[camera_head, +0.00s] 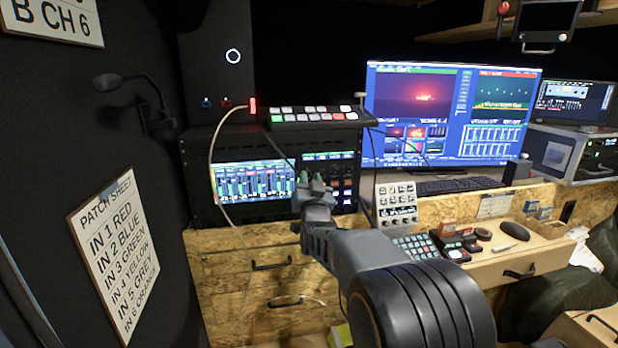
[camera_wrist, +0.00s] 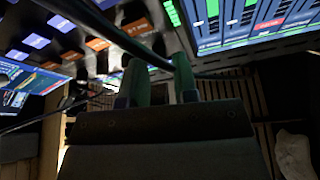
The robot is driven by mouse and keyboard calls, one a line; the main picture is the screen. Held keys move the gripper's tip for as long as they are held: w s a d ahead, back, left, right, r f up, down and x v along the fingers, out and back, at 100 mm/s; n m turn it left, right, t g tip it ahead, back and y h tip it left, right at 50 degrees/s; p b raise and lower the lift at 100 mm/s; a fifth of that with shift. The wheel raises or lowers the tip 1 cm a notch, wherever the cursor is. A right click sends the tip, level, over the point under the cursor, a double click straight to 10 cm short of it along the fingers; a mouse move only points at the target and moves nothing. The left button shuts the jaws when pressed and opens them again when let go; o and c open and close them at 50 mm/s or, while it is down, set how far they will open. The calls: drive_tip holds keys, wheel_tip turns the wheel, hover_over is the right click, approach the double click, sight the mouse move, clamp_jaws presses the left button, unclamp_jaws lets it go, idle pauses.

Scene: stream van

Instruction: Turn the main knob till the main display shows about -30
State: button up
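My gripper (camera_head: 312,187) is in front of the black rack unit (camera_head: 203,190), close to its face. The rack has a wide screen (camera_head: 240,182) of coloured level bars on the left and a smaller screen (camera_head: 322,156) on the right. In the wrist view my gripper's two dark fingers (camera_wrist: 158,82) stand apart, with a dark gap between them. The wide screen also shows in the wrist view (camera_wrist: 250,25), at upper right. I cannot make out the main knob; the fingers and arm cover part of the rack face. The main display's reading is too small to read.
A dark cable (camera_wrist: 115,33) crosses in front of the fingers. Lit buttons (camera_wrist: 98,44) are at upper left in the wrist view. A switcher panel (camera_head: 312,117) tops the rack. A small white knob panel (camera_head: 397,203) stands right of my gripper. Wooden drawers (camera_head: 235,265) lie below.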

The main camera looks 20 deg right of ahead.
drive_tip(key=shift+w+d+r, duration=0.15)
drive_tip(key=shift+w+r, duration=0.1)
drive_tip(key=shift+w, duration=0.25)
clamp_jaws()
drive_tip(key=shift+f+m+h+b, duration=0.2)
drive_tip(key=shift+m+h+b, duration=0.1)
drive_tip(key=shift+m+b, duration=0.4)
drive_tip(key=shift+r+g, duration=0.2)
drive_tip(key=shift+g, duration=0.1)
unclamp_jaws()
drive_tip(key=b+v, duration=0.1)
drive_tip(key=v, duration=1.3)
drive_tip(key=shift+w, duration=0.15)
